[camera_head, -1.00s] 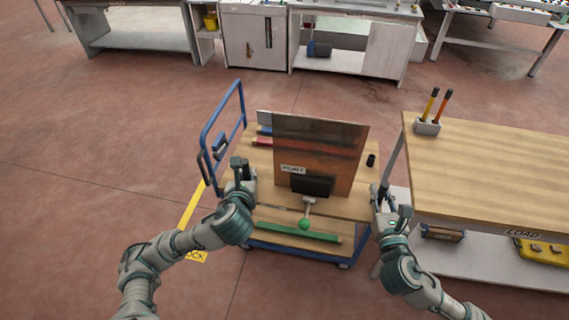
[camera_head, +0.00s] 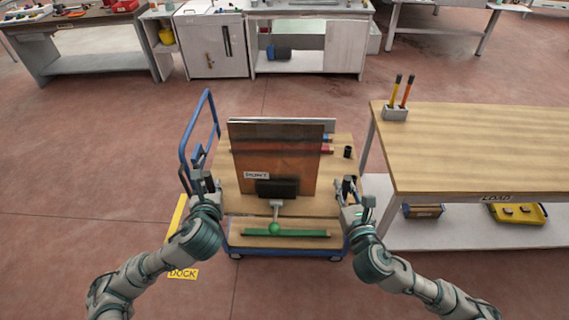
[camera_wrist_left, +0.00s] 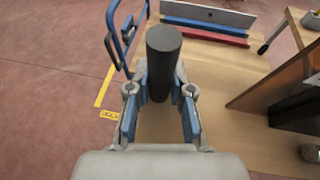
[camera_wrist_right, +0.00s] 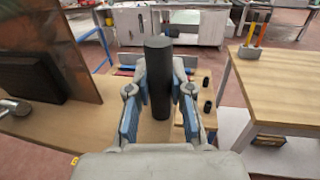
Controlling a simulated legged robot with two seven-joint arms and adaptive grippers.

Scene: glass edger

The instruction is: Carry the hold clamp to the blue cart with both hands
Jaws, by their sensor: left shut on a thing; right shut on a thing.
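The hold clamp, as far as I can tell, is the upright brown panel (camera_head: 273,152) with a "PORT" label, a black pad (camera_head: 277,188) and a lever with a green knob (camera_head: 274,228). It stands over the blue cart (camera_head: 234,253), in the middle of it. My left gripper (camera_head: 205,184) is shut on a black upright handle (camera_wrist_left: 163,65) left of the panel. My right gripper (camera_head: 346,188) is shut on a matching handle (camera_wrist_right: 158,75) right of it. I cannot tell whether the clamp touches the deck.
The cart's blue push rail (camera_head: 184,150) rises at left. Red and blue bars (camera_wrist_left: 205,32) lie at the back, a green bar (camera_head: 300,233) in front. A wooden table (camera_head: 470,150) marked LOAD stands close on the right. Yellow "DOCK" floor marking (camera_head: 183,274) is at left.

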